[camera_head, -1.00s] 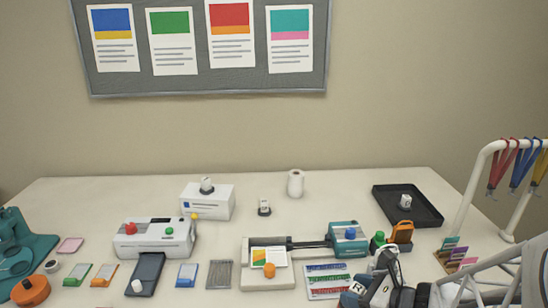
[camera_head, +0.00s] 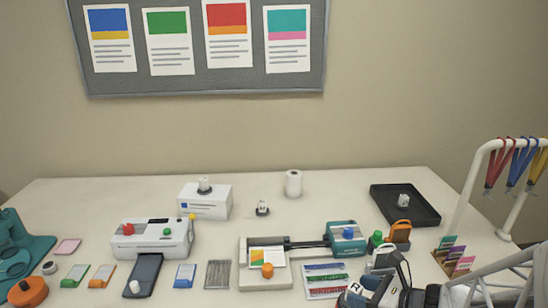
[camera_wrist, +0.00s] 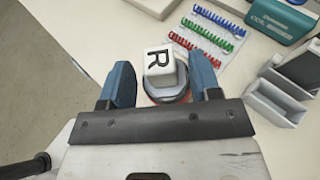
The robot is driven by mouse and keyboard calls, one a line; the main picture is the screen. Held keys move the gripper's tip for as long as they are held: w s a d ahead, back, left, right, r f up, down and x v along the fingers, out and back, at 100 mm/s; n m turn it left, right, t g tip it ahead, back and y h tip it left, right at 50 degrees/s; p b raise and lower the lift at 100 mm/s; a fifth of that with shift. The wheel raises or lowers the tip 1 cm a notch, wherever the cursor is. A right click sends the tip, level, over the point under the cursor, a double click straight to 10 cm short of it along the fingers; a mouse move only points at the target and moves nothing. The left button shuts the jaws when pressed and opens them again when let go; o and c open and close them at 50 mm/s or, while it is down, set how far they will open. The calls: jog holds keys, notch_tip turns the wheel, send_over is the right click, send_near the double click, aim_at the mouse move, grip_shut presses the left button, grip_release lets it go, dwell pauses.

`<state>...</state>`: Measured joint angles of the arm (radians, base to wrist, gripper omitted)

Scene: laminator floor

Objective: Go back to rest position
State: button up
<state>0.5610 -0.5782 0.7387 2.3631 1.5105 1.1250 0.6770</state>
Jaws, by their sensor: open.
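My gripper (camera_wrist: 162,76) is open in the wrist view, with one blue finger on each side. A white cube marked R (camera_wrist: 160,62) on a dark round base shows between the fingertips. Gaps show on both sides of the cube, and I cannot tell its height relative to the fingers. In the head view my gripper (camera_head: 378,286) is low at the right, in front of the bench's near edge area, and partly hides what is around it.
A sheet of coloured combs (camera_head: 324,281) lies left of my gripper. A teal-and-white trimmer (camera_head: 268,246), an orange-and-green holder (camera_head: 400,231), a card rack (camera_head: 457,257) and a lanyard stand (camera_head: 475,172) are close by. A black tray (camera_head: 420,215) is behind. Bare bench shows further back.

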jog(key=w+a+r+n+g+y, duration=0.1)
jog(key=w+a+r+n, duration=0.15)
jog(key=a+r, duration=0.35)
jog(key=s+a+r+n+g+h, duration=0.25)
jog(key=s+n+g, duration=0.3)
jog(key=n, duration=0.35)
jog(key=s+d+r+n+h, duration=0.3)
jog(key=s+r+n+h, duration=0.3)
jog(key=n, duration=0.9)
jog(key=shift+d+r+h, duration=0.25)
jog(key=shift+r+h, duration=0.3)
jog(key=shift+h, duration=0.6)
